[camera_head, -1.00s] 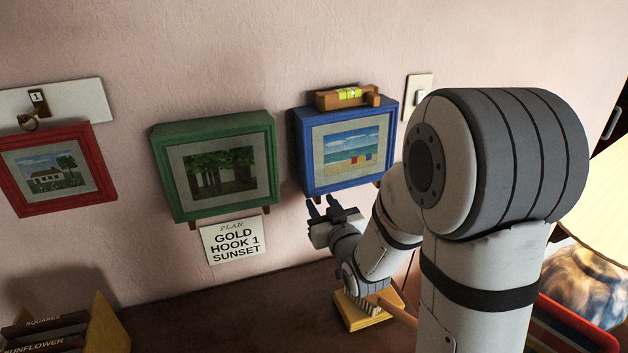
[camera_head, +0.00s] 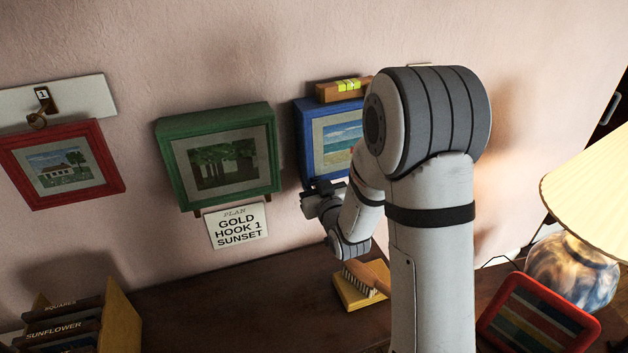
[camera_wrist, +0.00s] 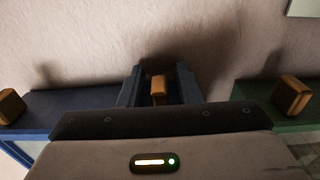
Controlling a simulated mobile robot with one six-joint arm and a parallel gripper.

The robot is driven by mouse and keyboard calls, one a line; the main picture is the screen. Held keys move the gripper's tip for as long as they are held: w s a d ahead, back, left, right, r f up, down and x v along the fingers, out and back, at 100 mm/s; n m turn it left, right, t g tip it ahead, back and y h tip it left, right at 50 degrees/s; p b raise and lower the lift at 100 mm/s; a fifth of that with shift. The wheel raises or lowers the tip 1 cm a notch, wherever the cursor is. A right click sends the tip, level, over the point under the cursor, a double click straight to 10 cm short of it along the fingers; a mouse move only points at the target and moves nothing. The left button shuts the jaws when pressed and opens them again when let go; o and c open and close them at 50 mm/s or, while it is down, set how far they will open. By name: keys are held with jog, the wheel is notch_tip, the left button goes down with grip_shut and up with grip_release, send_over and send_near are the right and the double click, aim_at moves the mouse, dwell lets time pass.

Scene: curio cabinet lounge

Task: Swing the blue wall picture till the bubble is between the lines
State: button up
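The blue wall picture (camera_head: 306,141), a beach scene, hangs on the wall, its right part hidden behind my arm. A wooden spirit level (camera_head: 327,94) sits on its top edge, with a yellow-green vial (camera_head: 347,86). The bubble is too small to place against the lines. My gripper (camera_head: 322,187) is at the picture's lower left corner. In the wrist view, the open fingers (camera_wrist: 160,88) stand either side of a small wooden peg (camera_wrist: 158,88), with gaps showing. Another peg (camera_wrist: 12,105) is on the blue frame (camera_wrist: 60,102) at left.
A green picture (camera_head: 171,170) hangs close to the left, with a plan sign (camera_head: 237,226) below. A red picture (camera_head: 110,165) hangs further left. A brush (camera_head: 362,280) on a yellow block, a lamp (camera_head: 590,200) and a red striped frame (camera_head: 537,315) are below and right.

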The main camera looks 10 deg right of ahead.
grip_shut()
jog(key=shift+a+f+b, duration=0.1)
jog(key=shift+f+b, duration=0.05)
jog(key=shift+b, duration=0.85)
jog(key=shift+r, duration=0.2)
jog(key=shift+o, duration=0.6)
grip_release()
